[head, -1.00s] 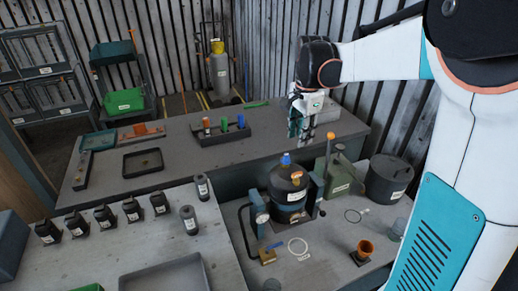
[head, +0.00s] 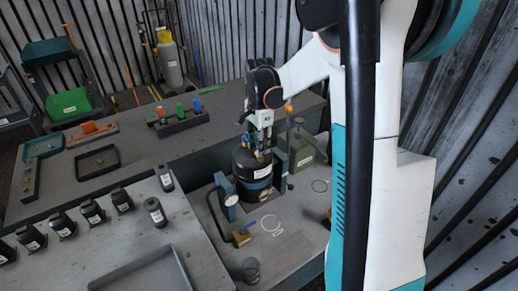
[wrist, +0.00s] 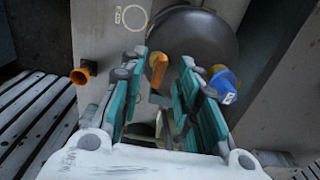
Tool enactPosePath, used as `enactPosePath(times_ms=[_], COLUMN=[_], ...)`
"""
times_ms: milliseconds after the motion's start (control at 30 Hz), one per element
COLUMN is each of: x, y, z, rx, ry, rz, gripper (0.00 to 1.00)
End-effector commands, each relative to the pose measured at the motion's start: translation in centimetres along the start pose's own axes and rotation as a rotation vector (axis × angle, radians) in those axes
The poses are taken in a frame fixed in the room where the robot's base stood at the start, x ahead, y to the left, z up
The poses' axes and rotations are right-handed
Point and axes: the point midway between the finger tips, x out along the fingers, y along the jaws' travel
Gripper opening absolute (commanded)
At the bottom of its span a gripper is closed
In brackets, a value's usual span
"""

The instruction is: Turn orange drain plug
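The dark round blower housing (head: 246,176) stands in a blue-sided stand on the grey bench. In the wrist view the housing (wrist: 203,38) fills the upper middle. The orange drain plug (wrist: 158,70) shows there as an upright tab in front of the housing, between the teal fingers. My gripper (wrist: 170,62) is open, with a gap between the fingers and the plug; contact is not visible. A blue cap (wrist: 222,82) lies just right of the right finger. In the head view my gripper (head: 262,148) points down over the housing and hides the plug.
A green can (head: 308,150) stands behind right of the housing. An orange funnel (wrist: 83,73) shows left in the wrist view. Several dark bottles (head: 92,211) line the left table.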

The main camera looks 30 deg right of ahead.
Motion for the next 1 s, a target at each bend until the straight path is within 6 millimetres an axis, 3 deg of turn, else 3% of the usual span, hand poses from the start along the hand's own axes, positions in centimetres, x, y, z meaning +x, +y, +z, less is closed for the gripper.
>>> enactPosePath(times_ms=[133, 433, 567, 600, 1000], x=[0.98, 1.10, 1.09, 1.09, 1.07], y=[0.02, 0.02, 0.02, 0.02, 0.02], z=[0.01, 0.01, 0.01, 0.01, 0.01], rx=[0.000, 0.000, 0.000, 0.000, -0.029], ry=[0.000, 0.000, 0.000, 0.000, 0.000], rz=[0.000, 0.000, 0.000, 0.000, 0.000], gripper=[0.30, 0.30, 0.03, 0.00, 0.00])
